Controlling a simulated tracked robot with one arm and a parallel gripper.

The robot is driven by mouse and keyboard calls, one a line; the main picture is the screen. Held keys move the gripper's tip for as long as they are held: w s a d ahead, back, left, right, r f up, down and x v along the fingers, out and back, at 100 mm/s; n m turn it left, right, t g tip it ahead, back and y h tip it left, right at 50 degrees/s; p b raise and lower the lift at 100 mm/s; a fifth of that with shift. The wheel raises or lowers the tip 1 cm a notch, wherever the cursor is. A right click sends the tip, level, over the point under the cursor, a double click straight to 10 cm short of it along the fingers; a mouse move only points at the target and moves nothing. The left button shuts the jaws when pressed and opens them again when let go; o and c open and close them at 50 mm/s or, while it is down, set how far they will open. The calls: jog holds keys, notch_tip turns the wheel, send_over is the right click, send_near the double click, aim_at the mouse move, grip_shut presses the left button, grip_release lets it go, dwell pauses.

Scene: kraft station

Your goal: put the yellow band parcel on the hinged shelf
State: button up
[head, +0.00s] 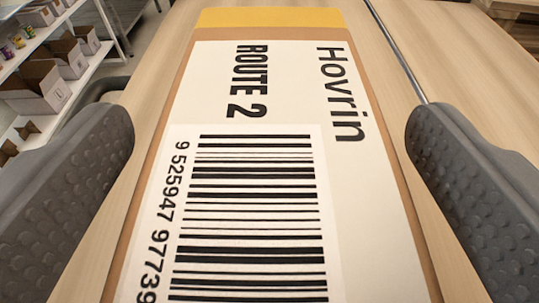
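A brown parcel (185,75) with a yellow band (270,17) across its far end fills the middle of the head view. Its white label (290,95) reads "Hovrin" and "ROUTE 2" above a barcode. The parcel's near end is cut off by the bottom of the frame. My gripper (268,150) is open, with one grey padded finger on each side of the parcel. A gap of bare surface shows between each finger and the parcel. I cannot pick out the hinged shelf here.
The parcel lies on a light wooden surface (460,70), with a thin metal strip (398,55) to its right. At upper left, white shelving (100,62) holds several open cardboard boxes (35,88). A wooden pallet-like piece (510,8) shows at top right.

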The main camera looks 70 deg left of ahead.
jog(key=b+v, duration=0.2)
jog(key=v, duration=1)
jog(key=shift+b, duration=0.35)
jog(key=shift+w, duration=0.1)
